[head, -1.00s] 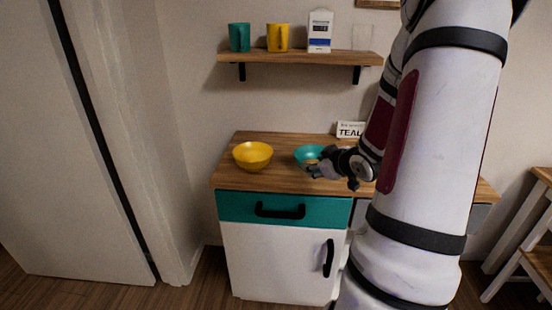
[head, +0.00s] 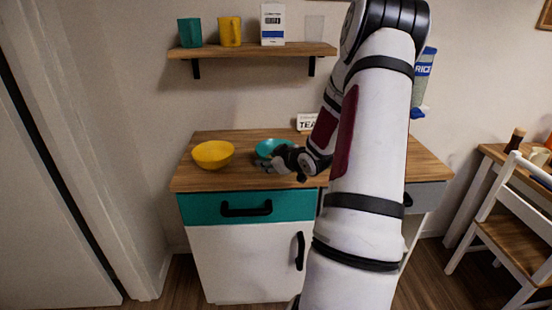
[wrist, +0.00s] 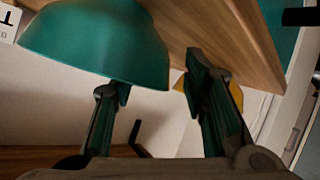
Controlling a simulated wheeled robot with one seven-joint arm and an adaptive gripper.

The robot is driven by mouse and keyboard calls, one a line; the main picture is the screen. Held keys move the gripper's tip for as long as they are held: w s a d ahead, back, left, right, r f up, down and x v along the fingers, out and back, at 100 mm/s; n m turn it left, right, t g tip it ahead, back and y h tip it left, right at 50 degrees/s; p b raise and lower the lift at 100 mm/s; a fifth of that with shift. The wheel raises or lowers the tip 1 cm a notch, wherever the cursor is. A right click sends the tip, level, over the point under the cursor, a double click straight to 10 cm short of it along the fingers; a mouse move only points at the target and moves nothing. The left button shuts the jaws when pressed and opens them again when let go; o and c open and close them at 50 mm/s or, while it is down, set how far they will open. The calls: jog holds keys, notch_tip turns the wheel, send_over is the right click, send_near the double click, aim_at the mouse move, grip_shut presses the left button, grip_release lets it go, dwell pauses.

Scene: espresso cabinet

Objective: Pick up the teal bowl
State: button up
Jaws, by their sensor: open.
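The teal bowl (head: 272,147) stands on the wooden top of the cabinet, right of the yellow bowl, partly hidden by my gripper (head: 282,166). My gripper is open at the bowl's near right side. In the wrist view the teal bowl (wrist: 95,40) fills the upper left, its rim toward the bottom of the picture. One finger of my gripper (wrist: 157,74) has its tip hidden at the bowl's rim, seemingly inside it. The other finger stands outside, apart from the wall. Contact cannot be told.
The yellow bowl (head: 213,154) stands to the left on the cabinet top (head: 240,178). A small sign (head: 306,122) stands behind the teal bowl. A wall shelf (head: 250,50) above holds a teal cup (head: 190,32) and a yellow cup (head: 230,31). A chair (head: 515,225) is at right.

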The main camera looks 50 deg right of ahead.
jog(key=shift+x, duration=1.95)
jog(key=shift+r, duration=0.1)
grip_shut()
jog(key=shift+r, duration=0.1)
